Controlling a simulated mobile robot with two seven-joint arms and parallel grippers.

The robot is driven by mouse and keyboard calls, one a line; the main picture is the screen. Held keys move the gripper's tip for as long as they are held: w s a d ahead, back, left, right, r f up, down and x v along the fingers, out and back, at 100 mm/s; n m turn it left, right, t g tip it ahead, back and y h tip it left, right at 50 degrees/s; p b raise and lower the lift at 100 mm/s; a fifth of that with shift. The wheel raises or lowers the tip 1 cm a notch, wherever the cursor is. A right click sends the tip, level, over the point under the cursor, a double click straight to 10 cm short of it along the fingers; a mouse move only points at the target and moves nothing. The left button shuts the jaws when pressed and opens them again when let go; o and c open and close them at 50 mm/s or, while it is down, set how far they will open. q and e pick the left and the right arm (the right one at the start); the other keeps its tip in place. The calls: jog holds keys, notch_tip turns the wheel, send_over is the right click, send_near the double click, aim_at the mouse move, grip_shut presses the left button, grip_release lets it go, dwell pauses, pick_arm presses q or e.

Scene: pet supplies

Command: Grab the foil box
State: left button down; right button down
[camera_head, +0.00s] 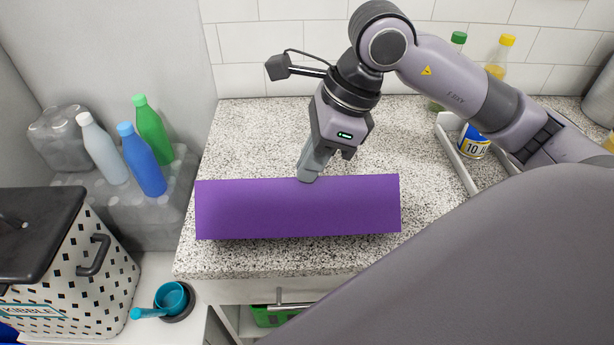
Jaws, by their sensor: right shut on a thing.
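A long purple box (300,212), which I take to be the foil box, is over the speckled counter (235,140), lying lengthwise across the view. My right gripper (308,178) comes down from above and is shut on the box at the middle of its far upper edge. The far finger and the box's underside are hidden. A dark shadow shows along the box's lower edge; I cannot tell whether the box touches the counter. My left gripper is not in view.
A white tray (458,165) with a can (473,142) stands on the right, with bottles behind. Left of the counter are several bottles (150,160), a kibble bin (100,262) and a teal scoop (170,298). A drawer handle (290,306) is in front. The counter's back left is clear.

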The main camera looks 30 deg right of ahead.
notch_tip(320, 180, up, 11)
jog(key=shift+p, duration=0.35)
jog(key=shift+r, duration=0.1)
jog(key=shift+c, duration=1.9)
grip_release()
